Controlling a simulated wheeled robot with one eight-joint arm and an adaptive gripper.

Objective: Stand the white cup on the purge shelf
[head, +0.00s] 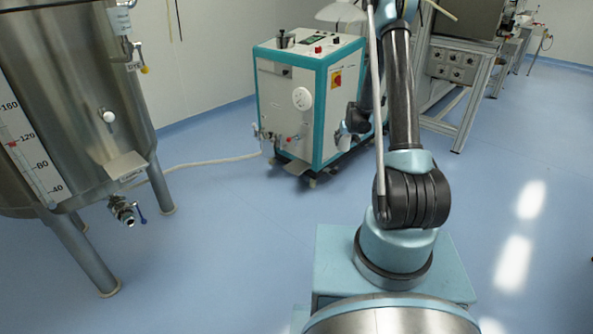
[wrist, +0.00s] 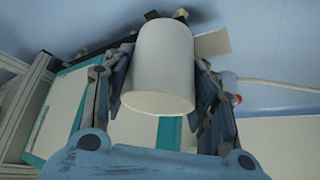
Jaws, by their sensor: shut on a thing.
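The white cup (wrist: 163,62) fills the middle of the wrist view. My gripper (wrist: 163,75) is shut on it, with one finger on each side of its wall. In the head view my gripper (head: 356,118) is partly hidden behind my arm, in front of the teal and white machine. A small pale shape at its left there may be the cup, but it is too small to tell. A small metal shelf (head: 126,165) juts from the front of the steel tank at the left, above a valve; it looks empty. It is well apart from my gripper.
The steel tank (head: 60,90) stands on legs at the left. The teal and white machine (head: 285,110) stands at centre, with a pale hose (head: 215,161) running along the floor to the tank. A metal frame (head: 465,85) is at back right. The blue floor (head: 215,250) in front is clear.

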